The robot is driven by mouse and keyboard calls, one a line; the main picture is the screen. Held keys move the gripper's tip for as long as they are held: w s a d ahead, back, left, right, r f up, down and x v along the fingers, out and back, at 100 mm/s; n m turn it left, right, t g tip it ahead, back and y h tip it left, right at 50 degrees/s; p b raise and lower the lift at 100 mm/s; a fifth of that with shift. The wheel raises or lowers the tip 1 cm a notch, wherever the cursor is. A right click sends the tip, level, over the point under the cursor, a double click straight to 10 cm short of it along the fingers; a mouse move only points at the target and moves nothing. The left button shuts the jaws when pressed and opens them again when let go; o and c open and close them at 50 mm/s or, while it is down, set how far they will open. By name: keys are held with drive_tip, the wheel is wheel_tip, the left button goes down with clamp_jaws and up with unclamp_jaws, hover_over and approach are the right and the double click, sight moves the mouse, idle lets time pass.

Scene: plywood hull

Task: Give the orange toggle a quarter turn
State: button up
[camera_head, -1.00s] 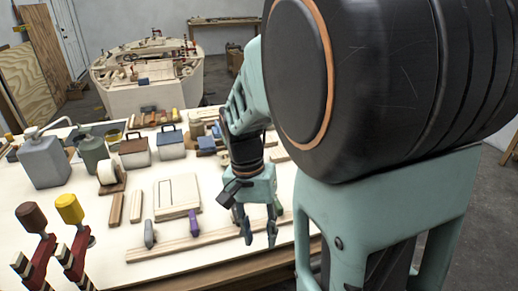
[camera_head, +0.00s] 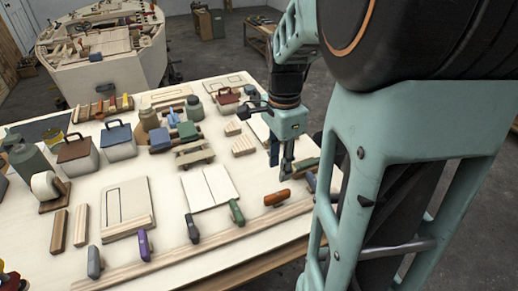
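The orange toggle (camera_head: 277,198) is a short lever-like handle near the front right of the workbench, in a row with other coloured toggles. It lies roughly along the front rail, its right end a little higher in the picture. My gripper (camera_head: 280,170) points down just above and behind the orange toggle in the picture, apart from it as far as I can see. Its two fingers are seen at a slant with a gap between them, and nothing is held.
White panels (camera_head: 208,187) lie behind. My arm covers the bench's right end.

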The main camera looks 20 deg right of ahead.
sight(278, 194)
wheel_tip(278, 194, down, 11)
drive_tip(key=shift+r, duration=0.15)
idle(0.4)
drive_tip(key=shift+c, duration=0.4)
clamp_jaws()
